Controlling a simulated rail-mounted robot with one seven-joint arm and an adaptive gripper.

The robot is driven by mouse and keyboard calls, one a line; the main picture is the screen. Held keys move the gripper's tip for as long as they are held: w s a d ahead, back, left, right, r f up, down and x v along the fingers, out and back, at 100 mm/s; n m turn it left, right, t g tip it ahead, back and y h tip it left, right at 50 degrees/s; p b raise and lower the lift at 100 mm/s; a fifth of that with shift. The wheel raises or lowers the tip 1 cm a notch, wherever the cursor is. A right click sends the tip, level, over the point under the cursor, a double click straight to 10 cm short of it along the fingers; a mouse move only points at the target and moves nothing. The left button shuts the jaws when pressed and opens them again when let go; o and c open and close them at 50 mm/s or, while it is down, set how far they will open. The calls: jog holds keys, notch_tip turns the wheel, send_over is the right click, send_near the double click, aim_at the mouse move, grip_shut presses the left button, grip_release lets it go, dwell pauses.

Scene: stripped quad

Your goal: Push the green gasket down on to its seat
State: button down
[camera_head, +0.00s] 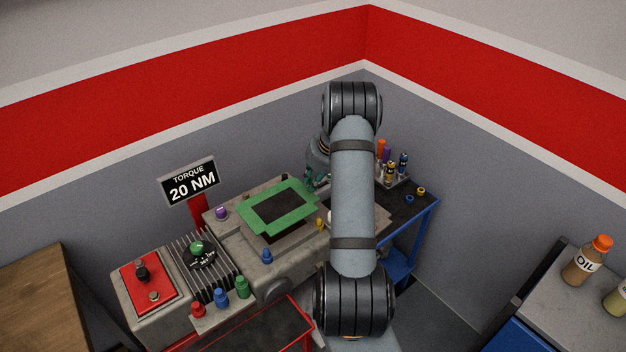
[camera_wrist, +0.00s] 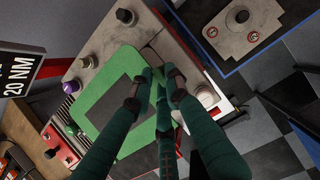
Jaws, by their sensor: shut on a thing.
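The green gasket (camera_head: 251,219) is a flat rectangular frame with a large opening. In the head view it appears above the grey engine block (camera_head: 225,243), with part of a dark opening and a pale rim (camera_head: 293,238) showing below its near edge. The gap's height is hard to judge. My gripper (camera_head: 312,181) is at the gasket's far right edge, partly behind my arm. In the wrist view my gripper (camera_wrist: 158,90) has its dark-tipped green fingers shut on the edge of the gasket (camera_wrist: 95,98). The gasket hides most of its seat.
Purple (camera_head: 221,212), blue (camera_head: 267,257) and yellow (camera_head: 320,224) knobs stand around the gasket. A torque sign (camera_head: 192,184) stands behind at left. A blue-framed cart (camera_head: 412,208) with small bottles is at right. The red-topped block (camera_head: 148,283) is at front left.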

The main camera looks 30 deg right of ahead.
jog(key=shift+f+b, duration=1.6)
jog(key=shift+f, duration=0.6)
jog(key=shift+f+b, duration=1.65)
jog(key=shift+f, duration=0.4)
jog(key=c, duration=1.6)
grip_release()
jog(key=shift+r, duration=0.1)
jog(key=v, duration=1.2)
jog(key=shift+w, duration=0.1)
